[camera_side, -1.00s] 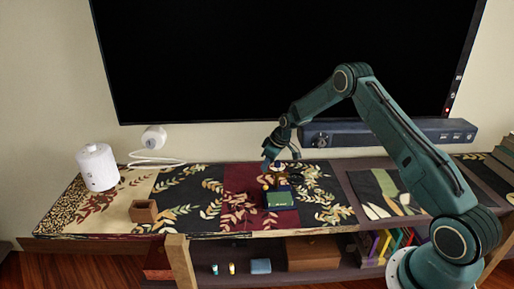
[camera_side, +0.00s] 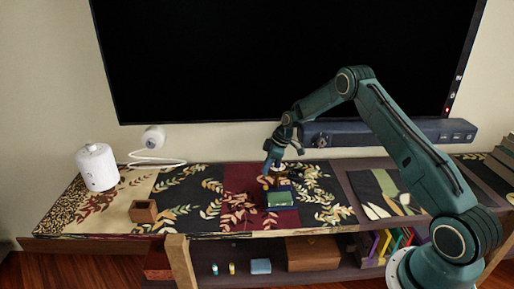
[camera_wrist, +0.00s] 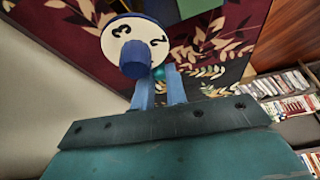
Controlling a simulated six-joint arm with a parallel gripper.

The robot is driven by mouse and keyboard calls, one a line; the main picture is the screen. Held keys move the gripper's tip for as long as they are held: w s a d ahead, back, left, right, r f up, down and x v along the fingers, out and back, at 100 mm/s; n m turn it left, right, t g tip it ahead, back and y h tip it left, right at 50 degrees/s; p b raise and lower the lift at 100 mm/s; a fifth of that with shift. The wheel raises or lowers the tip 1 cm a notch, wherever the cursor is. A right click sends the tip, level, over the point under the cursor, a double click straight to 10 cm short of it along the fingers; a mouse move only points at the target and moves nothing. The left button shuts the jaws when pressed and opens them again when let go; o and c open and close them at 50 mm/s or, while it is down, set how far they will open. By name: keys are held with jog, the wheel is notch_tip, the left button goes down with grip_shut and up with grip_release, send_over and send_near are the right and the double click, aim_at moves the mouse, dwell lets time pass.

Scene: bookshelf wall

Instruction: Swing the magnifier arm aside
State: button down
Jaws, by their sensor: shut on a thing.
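A small green block (camera_side: 279,198) on a dark blue base stands on the dark red part of the patterned cloth. My gripper (camera_side: 272,170) is just above and behind it, pointing down. In the wrist view my gripper's two blue fingers (camera_wrist: 159,80) are close together, with a small teal knob (camera_wrist: 158,72) between their tips; I take it as part of the magnifier arm. The rest of that arm is hidden or too small to make out. Beside the fingertips is a cream disc (camera_wrist: 152,36) with black numerals and a blue round post (camera_wrist: 133,62).
A brown open box (camera_side: 143,211) and a white canister (camera_side: 97,167) stand to the left. A dark blue soundbar (camera_side: 385,132) and the black screen (camera_side: 280,55) are behind.

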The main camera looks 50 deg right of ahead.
jog(key=c, duration=1.4)
grip_release()
jog(key=shift+r, duration=0.1)
jog(key=v, duration=1.3)
jog(key=shift+d+r, duration=0.15)
jog(key=shift+r, duration=0.15)
jog(key=shift+s, duration=0.1)
jog(key=shift+r, duration=0.1)
